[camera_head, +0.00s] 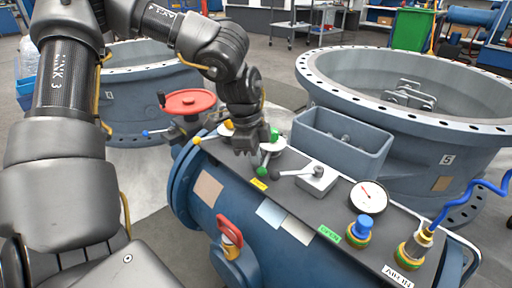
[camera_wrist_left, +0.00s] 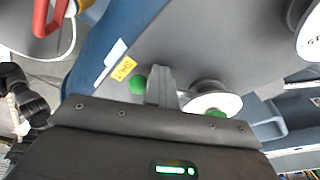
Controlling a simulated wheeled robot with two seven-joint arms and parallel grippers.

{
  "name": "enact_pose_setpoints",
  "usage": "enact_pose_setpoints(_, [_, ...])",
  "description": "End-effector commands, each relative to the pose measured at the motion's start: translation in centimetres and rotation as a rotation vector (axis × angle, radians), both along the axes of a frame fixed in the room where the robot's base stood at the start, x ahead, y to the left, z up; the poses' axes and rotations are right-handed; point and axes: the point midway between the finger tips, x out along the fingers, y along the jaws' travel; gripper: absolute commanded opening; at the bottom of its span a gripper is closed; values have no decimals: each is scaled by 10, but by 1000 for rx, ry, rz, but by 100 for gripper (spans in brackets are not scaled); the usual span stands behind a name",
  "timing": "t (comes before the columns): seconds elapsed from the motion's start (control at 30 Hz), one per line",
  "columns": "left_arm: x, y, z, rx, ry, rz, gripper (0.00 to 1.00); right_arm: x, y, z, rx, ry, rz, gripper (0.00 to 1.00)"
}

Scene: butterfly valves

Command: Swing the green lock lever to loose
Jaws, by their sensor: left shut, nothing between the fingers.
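The green lock lever shows in the head view as a green ball knob (camera_head: 262,171) on a short metal arm, running from a pale round base with a second green part (camera_head: 274,134) behind. My left gripper (camera_head: 247,152) is shut and empty, pointing down just left of the lever. In the left wrist view the shut fingers (camera_wrist_left: 160,75) stand between the green knob (camera_wrist_left: 137,84) and the pale round base (camera_wrist_left: 212,103), close beside the lever arm. Whether they touch it I cannot tell. The gripper body partly hides the base. My right gripper is not in view.
A yellow-knobbed lever (camera_head: 197,140) and a red handwheel (camera_head: 187,102) are left of the gripper. A yellow label (camera_head: 258,184) lies near the knob.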

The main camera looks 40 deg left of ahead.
Motion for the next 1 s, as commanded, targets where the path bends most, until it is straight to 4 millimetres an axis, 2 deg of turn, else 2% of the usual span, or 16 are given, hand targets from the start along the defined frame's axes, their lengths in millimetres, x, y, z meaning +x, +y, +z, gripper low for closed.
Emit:
enact_pose_setpoints(0.03, [0,-11,-7,-25,3,-21,0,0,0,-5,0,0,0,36])
enact_pose_setpoints(0.1, [1,-14,-7,-25,2,-21,0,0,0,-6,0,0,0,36])
enact_pose_setpoints(0.33, [0,-11,-1,-25,0,-14,0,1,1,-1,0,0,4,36])
enact_pose_setpoints(1.0, [-2,-2,54,-21,-7,-2,0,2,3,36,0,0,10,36])
